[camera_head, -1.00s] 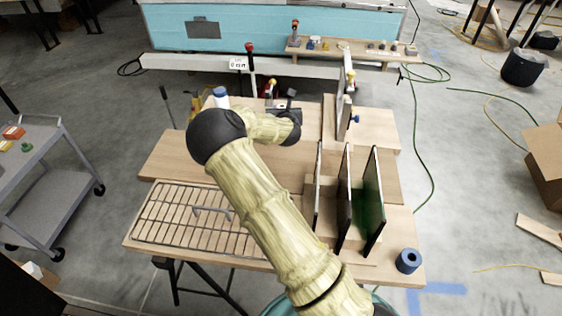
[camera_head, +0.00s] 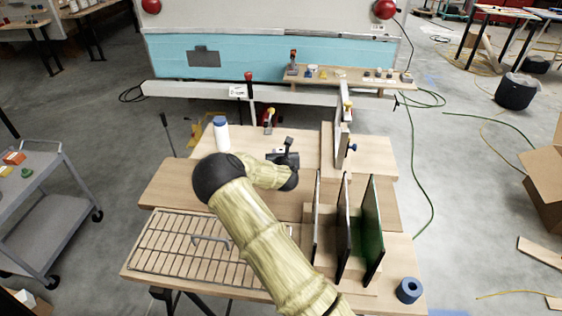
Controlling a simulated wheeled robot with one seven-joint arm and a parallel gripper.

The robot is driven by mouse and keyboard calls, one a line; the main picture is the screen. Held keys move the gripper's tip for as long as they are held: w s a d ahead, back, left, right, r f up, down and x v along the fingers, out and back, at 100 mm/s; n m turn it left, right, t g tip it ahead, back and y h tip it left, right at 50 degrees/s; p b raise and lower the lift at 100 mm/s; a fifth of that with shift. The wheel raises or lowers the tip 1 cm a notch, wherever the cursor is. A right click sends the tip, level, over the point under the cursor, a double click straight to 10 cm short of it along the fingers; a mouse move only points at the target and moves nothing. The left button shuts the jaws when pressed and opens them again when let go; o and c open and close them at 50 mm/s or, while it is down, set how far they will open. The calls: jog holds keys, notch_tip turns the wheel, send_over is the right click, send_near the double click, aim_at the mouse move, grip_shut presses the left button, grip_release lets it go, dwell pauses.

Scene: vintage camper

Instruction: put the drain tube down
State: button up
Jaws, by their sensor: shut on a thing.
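My gripper (camera_head: 287,153) is a dark shape at the end of my pale, bamboo-textured arm. It is over the middle of the wooden workbench (camera_head: 170,187), left of an upright board. The jaws are small and partly hidden by my wrist. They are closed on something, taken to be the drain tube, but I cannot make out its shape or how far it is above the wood.
A wire rack (camera_head: 165,248) with a bent handle lies front left. Upright dark panels (camera_head: 316,225) stand in a holder at right. A white bottle (camera_head: 221,136) stands behind my arm. A blue roll (camera_head: 409,290) sits front right. Bare wood shows left of my arm.

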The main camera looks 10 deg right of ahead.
jog(key=shift+f, duration=0.1)
jog(key=shift+f+p, duration=0.35)
jog(key=shift+f, duration=1.45)
jog(key=shift+f, duration=0.2)
jog(key=o, duration=1)
jog(key=shift+r, duration=0.1)
jog(key=shift+c, duration=0.2)
jog(key=shift+r, duration=0.15)
jog(key=b+v, duration=0.2)
jog(key=v, duration=1)
